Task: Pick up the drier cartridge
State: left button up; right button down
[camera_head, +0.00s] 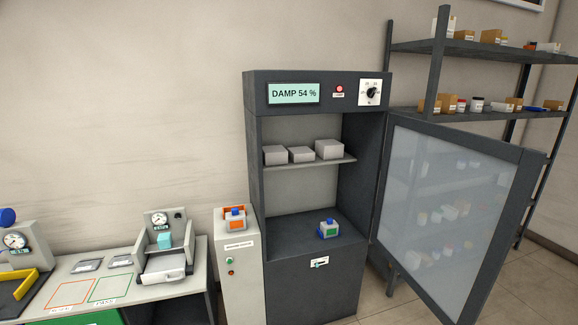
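One, the cartridge with a green front patch (328,229), stands on the floor of the open dark cabinet (257,190). The other, the cartridge with an orange front patch (235,219), sits on top of the narrow light-grey pedestal (238,275) left of the cabinet. The cabinet display (293,93) reads DAMP 54 %. Neither gripper shows in the head view.
The cabinet's glazed door (445,205) stands open to the right, before a shelving rack (435,60). Grey boxes (301,154) lie on the cabinet's inner shelf. A bench (125,285) with gauge devices stands at the left. The cabinet floor around the green-patched cartridge is clear.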

aim_at(330, 229)
jog(key=i+l+u, duration=0.25)
jog(key=l, duration=0.9)
jog(key=l+u, duration=0.25)
jog(key=l, duration=0.85)
jog(key=l+u, duration=0.25)
jog(key=l, duration=0.95)
jog(key=k+l+u, duration=0.1)
jog(key=l+u, duration=0.15)
jog(key=l, duration=0.9)
jog(key=i+j+z, duration=0.1)
jog(key=j, duration=0.4)
jog(key=i+j+z, duration=0.1)
jog(key=j, duration=0.4)
jog(key=i+j+z, duration=0.15)
jog(key=j, duration=0.4)
jog(key=i+j+z, duration=0.1)
jog(key=j, duration=0.45)
jog(key=i+j+z, duration=0.1)
jog(key=i+j, duration=0.2)
jog(key=i+j+z, duration=0.25)
jog(key=i+j, duration=0.25)
jog(key=j, duration=0.2)
jog(key=i+j+z, duration=0.1)
jog(key=i+j, duration=0.15)
jog(key=j, duration=0.15)
jog(key=i+j+z, duration=0.1)
jog(key=i+j, duration=0.15)
jog(key=i+j+z, duration=0.15)
jog(key=j, duration=0.4)
